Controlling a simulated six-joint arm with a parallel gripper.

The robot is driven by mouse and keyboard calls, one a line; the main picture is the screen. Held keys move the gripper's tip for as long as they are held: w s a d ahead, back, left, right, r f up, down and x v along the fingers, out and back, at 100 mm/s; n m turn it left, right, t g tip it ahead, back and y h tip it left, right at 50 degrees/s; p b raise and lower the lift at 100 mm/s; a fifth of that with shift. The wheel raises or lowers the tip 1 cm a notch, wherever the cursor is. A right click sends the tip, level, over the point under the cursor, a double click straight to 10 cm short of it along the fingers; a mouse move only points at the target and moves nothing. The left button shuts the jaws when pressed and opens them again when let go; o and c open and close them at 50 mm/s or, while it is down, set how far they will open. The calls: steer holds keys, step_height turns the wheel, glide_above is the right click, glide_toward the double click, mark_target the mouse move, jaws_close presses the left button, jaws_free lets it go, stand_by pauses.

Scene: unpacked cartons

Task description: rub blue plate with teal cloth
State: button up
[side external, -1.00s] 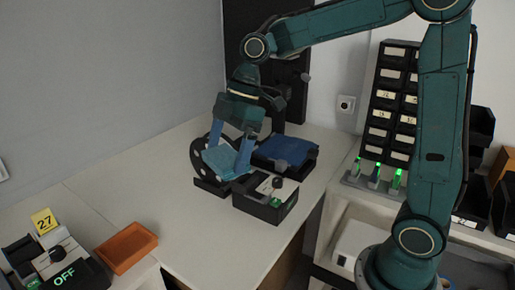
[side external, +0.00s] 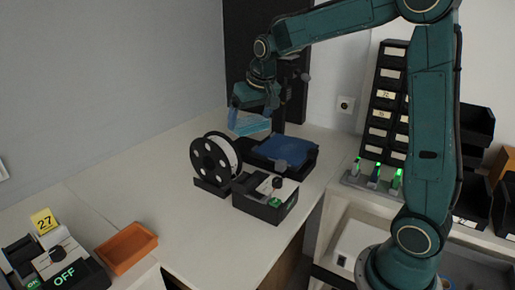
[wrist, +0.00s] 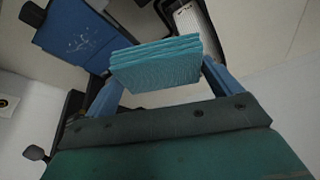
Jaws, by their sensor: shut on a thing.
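The teal cloth (side external: 249,126), a folded ribbed pad, is held between the two blue fingers of my gripper (side external: 252,115). My gripper is shut on it and holds it in the air, above the bench. The cloth also shows large in the wrist view (wrist: 155,62), with a finger at each side. The blue plate (side external: 287,149) lies on a black stand, to the right of and below the cloth in the side view. In the wrist view the blue plate (wrist: 75,34) is at upper left, with pale marks on its face. The cloth and plate appear apart.
A black-and-white spool (side external: 215,158) stands upright left of the plate. A black box with a knob (side external: 266,198) sits in front. An orange tray (side external: 126,248) is at lower left. A dark upright panel (side external: 262,60) stands behind. The bench centre is clear.

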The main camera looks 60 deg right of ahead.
steer(key=s+d+f+m, duration=0.2)
steer(key=d, duration=0.4)
steer(key=s+d+f+m+g+h, duration=0.1)
steer(key=s+d+f+m, duration=0.1)
steer(key=d, duration=0.3)
steer(key=shift+d+m+h, duration=0.3)
steer(key=shift+d, duration=0.05)
steer(key=shift+f, duration=0.2)
steer(key=shift+s+f, duration=0.1)
steer(key=shift+f, duration=3.6)
steer(key=shift+d+f, duration=0.25)
steer(key=shift+d, duration=0.45)
steer(key=shift+c, duration=0.3)
steer(key=shift+d, duration=4.55)
glide_toward(283, 150)
steer(key=shift+a+x, duration=0.2)
steer(key=shift+x, duration=0.7)
steer(key=shift+a+x, duration=0.2)
steer(key=shift+x, duration=0.75)
steer(key=shift+a+x, duration=0.25)
steer(key=shift+x, duration=0.65)
step_height(283, 150, up, 8)
steer(key=shift+d+f, duration=0.1)
steer(key=shift+f, duration=0.05)
